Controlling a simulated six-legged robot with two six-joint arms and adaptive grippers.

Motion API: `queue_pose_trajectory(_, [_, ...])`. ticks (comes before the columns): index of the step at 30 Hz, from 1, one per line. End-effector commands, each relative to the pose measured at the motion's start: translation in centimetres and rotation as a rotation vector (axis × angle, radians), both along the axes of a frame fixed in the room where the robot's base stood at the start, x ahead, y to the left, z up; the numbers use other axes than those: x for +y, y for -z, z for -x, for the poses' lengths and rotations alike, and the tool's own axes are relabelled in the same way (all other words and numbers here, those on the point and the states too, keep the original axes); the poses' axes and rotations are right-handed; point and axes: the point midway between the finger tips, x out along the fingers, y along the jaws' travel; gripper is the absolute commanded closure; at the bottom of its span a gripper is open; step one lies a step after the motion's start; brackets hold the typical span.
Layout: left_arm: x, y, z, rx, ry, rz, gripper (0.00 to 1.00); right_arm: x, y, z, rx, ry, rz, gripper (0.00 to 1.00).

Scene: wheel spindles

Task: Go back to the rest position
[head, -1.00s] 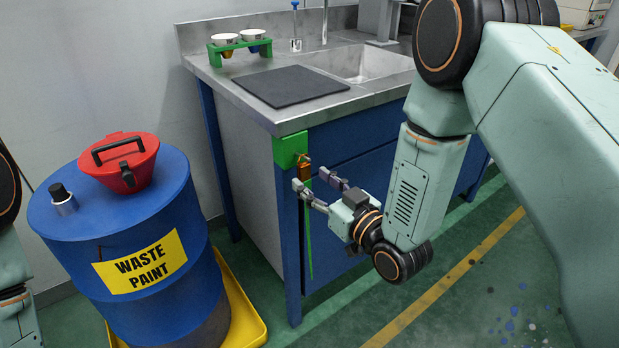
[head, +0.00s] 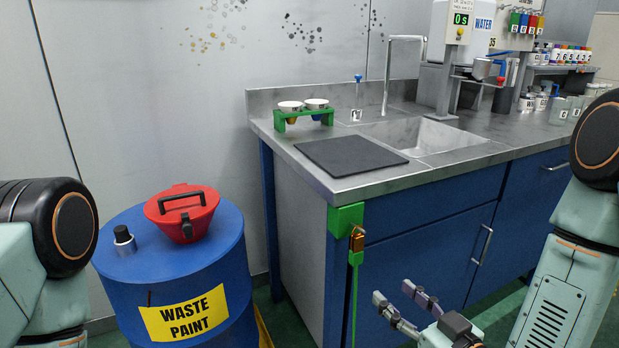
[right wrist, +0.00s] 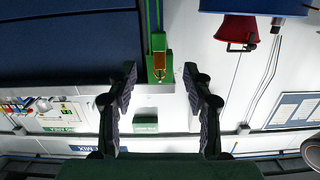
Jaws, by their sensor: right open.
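My right gripper (head: 410,308) is open and empty in the head view, low in front of the blue cabinet doors. It stands to the right of a green bracket (head: 345,218) on the cabinet corner, apart from it. A small orange and brass piece (head: 357,240) hangs on that bracket, with a green strip below it. In the right wrist view the two dark fingers of the right gripper (right wrist: 160,110) are spread wide with nothing between them. Part of my left arm shows at the left edge of the head view, but its gripper is out of view.
A blue waste paint drum (head: 175,265) with a red funnel lid (head: 182,212) stands left of the cabinet. The steel counter (head: 440,165) holds a dark mat (head: 350,156), a green rack (head: 303,115) with two cups, and a sink. Floor shows between drum and cabinet.

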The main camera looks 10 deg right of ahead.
Motion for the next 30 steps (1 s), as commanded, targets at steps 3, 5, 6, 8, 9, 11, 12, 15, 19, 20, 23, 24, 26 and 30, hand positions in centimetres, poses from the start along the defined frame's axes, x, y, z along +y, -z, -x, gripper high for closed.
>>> queue_pose_trajectory(3, [0.0,-0.1,0.0,0.0,0.0,0.0,1.0,-0.5,4.7,1.2,0.237,0.036,0.014,0.49])
queue_pose_trajectory(5, [0.0,-0.4,0.0,0.0,0.0,0.0,1.0,-0.8,7.5,2.7,0.389,0.061,0.026,0.49])
queue_pose_trajectory(6, [0.0,-0.6,0.0,0.0,0.0,0.0,1.0,-0.9,9.3,4.2,0.495,0.08,0.036,0.49])
queue_pose_trajectory(8, [0.0,-1.1,0.0,0.0,0.0,0.0,1.0,-1.3,11.8,6.8,0.657,0.113,0.051,0.49])
queue_pose_trajectory(9, [0.0,-1.5,0.0,0.0,0.0,0.0,1.0,-1.5,13.3,8.9,0.765,0.137,0.063,0.49])
queue_pose_trajectory(11, [0.0,-2.1,0.0,0.0,0.0,0.0,1.0,-1.9,15.2,12.3,0.927,0.177,0.083,0.49])
queue_pose_trajectory(12, [0.0,-2.5,0.0,0.0,0.0,0.0,1.0,-2.2,16.1,14.8,1.03,0.204,0.098,0.49])
queue_pose_trajectory(15, [0.0,-3.6,0.0,0.0,0.0,0.0,1.0,-2.8,17.4,20.5,1.244,0.265,0.142,0.49])
queue_pose_trajectory(19, [0.0,-5.0,0.0,0.0,0.0,0.0,1.0,-3.2,17.4,26.2,1.417,0.303,0.212,0.49])
queue_pose_trajectory(20, [0.0,-5.3,0.0,0.0,0.0,0.0,1.0,-3.3,17.3,27.1,1.435,0.301,0.231,0.49])
queue_pose_trajectory(23, [0.0,-5.7,0.0,0.0,0.0,0.0,1.0,-3.1,17.3,28.3,1.456,0.279,0.257,0.49])
queue_pose_trajectory(24, [0.0,-5.8,0.0,0.0,0.0,0.0,1.0,-3.1,17.4,28.5,1.46,0.277,0.26,0.49])
queue_pose_trajectory(26, [0.0,-5.7,0.0,0.0,0.0,0.0,1.0,-3.1,17.4,28.7,1.463,0.277,0.26,0.49])
queue_pose_trajectory(30, [0.0,-5.6,0.0,0.0,0.0,0.0,1.0,-3.0,17.6,28.6,1.461,0.276,0.259,0.49])
